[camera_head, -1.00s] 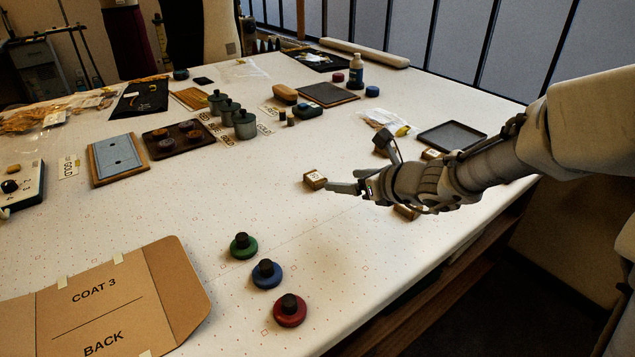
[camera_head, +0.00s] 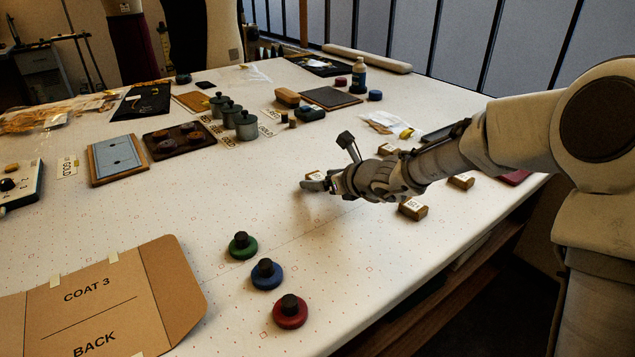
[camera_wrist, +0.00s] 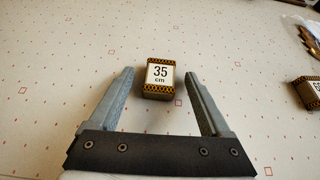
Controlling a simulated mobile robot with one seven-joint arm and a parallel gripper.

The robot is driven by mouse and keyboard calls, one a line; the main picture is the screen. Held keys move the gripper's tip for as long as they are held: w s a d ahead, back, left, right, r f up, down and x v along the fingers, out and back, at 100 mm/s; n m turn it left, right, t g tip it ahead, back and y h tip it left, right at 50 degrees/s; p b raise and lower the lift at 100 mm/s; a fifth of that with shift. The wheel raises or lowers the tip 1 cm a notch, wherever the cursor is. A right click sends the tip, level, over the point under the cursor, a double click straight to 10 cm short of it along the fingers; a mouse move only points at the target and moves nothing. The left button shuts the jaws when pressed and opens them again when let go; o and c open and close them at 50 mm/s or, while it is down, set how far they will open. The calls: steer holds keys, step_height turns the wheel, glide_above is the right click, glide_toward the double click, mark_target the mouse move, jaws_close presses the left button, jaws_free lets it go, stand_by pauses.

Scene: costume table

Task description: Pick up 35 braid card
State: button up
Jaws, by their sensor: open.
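The 35 braid card is a small block with a white label reading "35 cm" and a patterned brown-and-gold edge. In the wrist view the 35 braid card (camera_wrist: 160,76) lies just ahead of and between the two fingertips, apart from both fingers. My gripper (camera_wrist: 160,80) is open and empty, with a grey finger on each side. In the head view my gripper (camera_head: 318,184) is low over the table, and the 35 braid card (camera_head: 314,175) shows only in part behind it.
Another labelled block (camera_head: 413,208) and a further one (camera_head: 461,181) lie to the right, near the table's edge. One shows at the right of the wrist view (camera_wrist: 309,92). Green, blue and red knobbed discs (camera_head: 266,273) stand in front. The white table (camera_head: 225,190) left of my gripper is clear.

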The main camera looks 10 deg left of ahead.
jaws_close()
stand_by(0.3)
